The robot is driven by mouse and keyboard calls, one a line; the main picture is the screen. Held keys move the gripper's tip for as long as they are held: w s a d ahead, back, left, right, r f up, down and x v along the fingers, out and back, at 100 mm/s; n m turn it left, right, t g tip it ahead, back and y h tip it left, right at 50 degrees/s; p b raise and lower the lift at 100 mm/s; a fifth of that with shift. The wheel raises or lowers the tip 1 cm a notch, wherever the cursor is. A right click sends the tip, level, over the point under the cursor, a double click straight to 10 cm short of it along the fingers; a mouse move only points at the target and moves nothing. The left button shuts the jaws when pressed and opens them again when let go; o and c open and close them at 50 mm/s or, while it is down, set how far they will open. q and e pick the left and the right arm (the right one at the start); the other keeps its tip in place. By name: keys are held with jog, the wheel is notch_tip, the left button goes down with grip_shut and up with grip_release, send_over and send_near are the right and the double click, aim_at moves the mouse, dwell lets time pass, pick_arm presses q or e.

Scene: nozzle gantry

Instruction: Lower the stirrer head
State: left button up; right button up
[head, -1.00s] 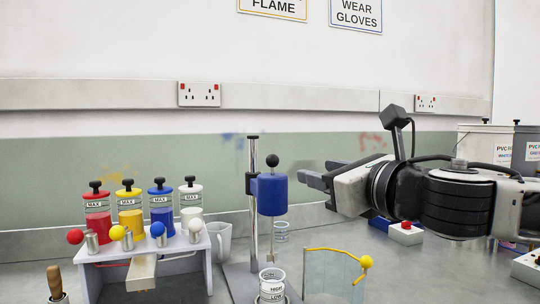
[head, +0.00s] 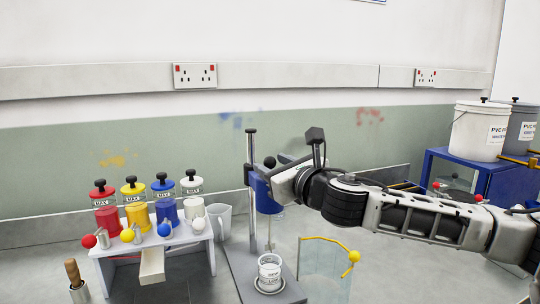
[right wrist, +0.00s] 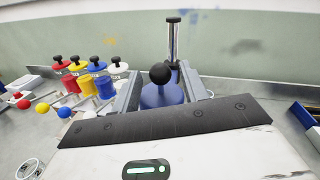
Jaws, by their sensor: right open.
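The stirrer head is a blue block (head: 266,198) with a black knob (head: 270,162) on top, carried on an upright metal post (head: 251,150). Its thin shaft hangs down above a clear cup (head: 269,270) on the grey stand base (head: 238,268). My right gripper (head: 283,166) is at the head's upper right and covers part of it. In the right wrist view the open fingers (right wrist: 160,82) lie on either side of the blue head (right wrist: 160,98), with the black knob (right wrist: 160,73) between them. Contact cannot be told. My left gripper is not in view.
A clear guard with a yellow edge (head: 318,239) and yellow ball stands right of the cup. A rack (head: 110,250) with several coloured bottles and ball-tipped levers stands left, beside a grey jug (head: 220,220). Tubs (head: 480,130) stand on a blue shelf at right.

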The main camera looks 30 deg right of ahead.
jog(key=shift+w, duration=1)
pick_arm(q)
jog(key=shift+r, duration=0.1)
